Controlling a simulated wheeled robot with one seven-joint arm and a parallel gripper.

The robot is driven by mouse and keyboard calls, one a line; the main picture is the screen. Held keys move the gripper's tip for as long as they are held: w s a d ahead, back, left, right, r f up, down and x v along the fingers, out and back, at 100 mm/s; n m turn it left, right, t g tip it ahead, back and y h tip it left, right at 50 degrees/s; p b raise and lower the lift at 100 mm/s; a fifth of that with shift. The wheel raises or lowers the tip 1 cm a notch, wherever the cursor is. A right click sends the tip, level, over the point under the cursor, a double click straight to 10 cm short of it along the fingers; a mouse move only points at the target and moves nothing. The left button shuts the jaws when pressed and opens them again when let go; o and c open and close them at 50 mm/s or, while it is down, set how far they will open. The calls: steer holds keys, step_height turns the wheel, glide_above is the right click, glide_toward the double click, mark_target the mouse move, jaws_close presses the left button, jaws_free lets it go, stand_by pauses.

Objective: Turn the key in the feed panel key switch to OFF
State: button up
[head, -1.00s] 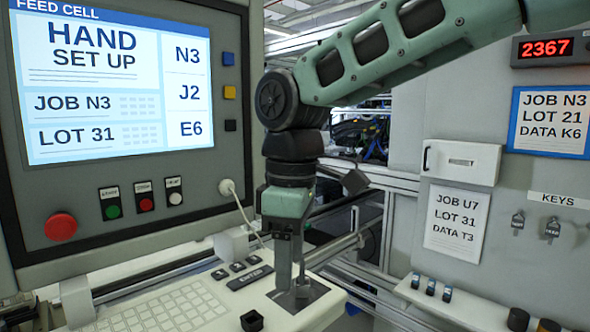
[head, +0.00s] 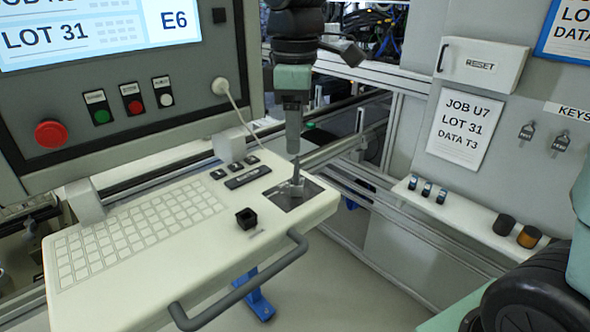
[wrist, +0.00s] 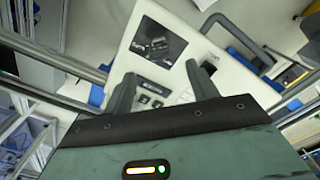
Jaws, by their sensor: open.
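A dark square plate (head: 274,198) is set in the right end of the pale sloping console. A small grey metal piece, likely the switch's key (head: 297,184), stands up from it. Its setting and any marks are too small to read. My gripper (head: 293,150) is above the plate, fingers down, with its tips close to the top of the metal piece. In the wrist view my gripper (wrist: 161,70) shows two spread fingers with nothing between them. The dark plate (wrist: 172,36) lies ahead of the tips there, with small unreadable pale marks.
The console carries a keyboard (head: 140,230), a black square knob (head: 247,218) and a front handrail (head: 240,285). A screen panel with a red button (head: 51,134) stands behind. Keys (head: 560,143) hang on the right wall above a shelf (head: 470,220).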

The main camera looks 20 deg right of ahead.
mark_target(296, 175)
step_height(296, 175, down, 10)
steer(key=shift+r+p, duration=0.1)
steer(key=shift+p, duration=0.65)
steer(key=c, duration=1)
steer(key=m, duration=0.4)
steer(key=shift+m+b, duration=0.3)
steer(key=shift+b, duration=0.1)
steer(key=shift+c, duration=0.2)
steer(key=m, duration=0.4)
steer(key=o, duration=1.5)
steer(key=shift+r, duration=0.1)
steer(key=shift+r+p, duration=2.9)
steer(key=shift+r, duration=0.55)
